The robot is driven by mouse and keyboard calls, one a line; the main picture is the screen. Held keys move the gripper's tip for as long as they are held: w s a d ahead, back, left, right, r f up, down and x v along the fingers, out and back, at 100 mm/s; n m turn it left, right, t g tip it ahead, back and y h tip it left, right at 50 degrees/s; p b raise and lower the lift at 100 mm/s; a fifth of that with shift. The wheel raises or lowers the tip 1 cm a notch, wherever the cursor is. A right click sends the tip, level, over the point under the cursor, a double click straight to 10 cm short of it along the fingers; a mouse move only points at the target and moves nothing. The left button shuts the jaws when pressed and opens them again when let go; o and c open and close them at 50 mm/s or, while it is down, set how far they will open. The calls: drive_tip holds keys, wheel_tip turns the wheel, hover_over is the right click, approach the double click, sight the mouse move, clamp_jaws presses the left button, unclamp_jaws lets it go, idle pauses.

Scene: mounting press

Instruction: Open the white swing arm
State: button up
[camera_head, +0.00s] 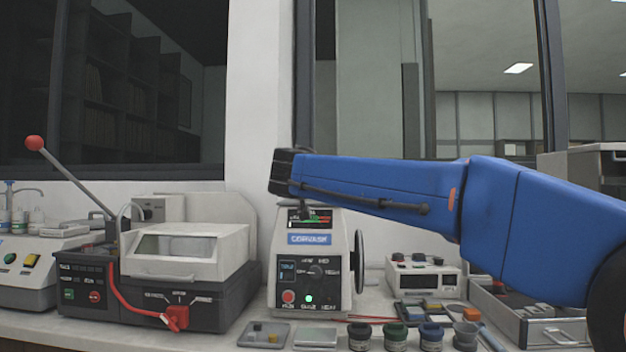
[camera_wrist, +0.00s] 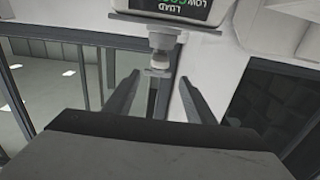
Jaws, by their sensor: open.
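The mounting press (camera_head: 345,255) is the white machine with a blue label plate, a lit panel and a dark handwheel on its right side. Its upper part is hidden behind my blue arm in the head view, so I cannot clearly make out the white swing arm there.
A dark machine with a white lid (camera_head: 180,255) and a red-knobbed lever (camera_head: 38,146) stands left. Several small jars (camera_head: 395,337) and trays (camera_head: 262,335) line the front of the bench. A small white meter box (camera_head: 423,275) and an open drawer tray (camera_head: 550,325) are right.

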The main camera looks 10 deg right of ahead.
drive_tip(key=x, duration=1.6)
drive_tip(key=shift+f, duration=0.1)
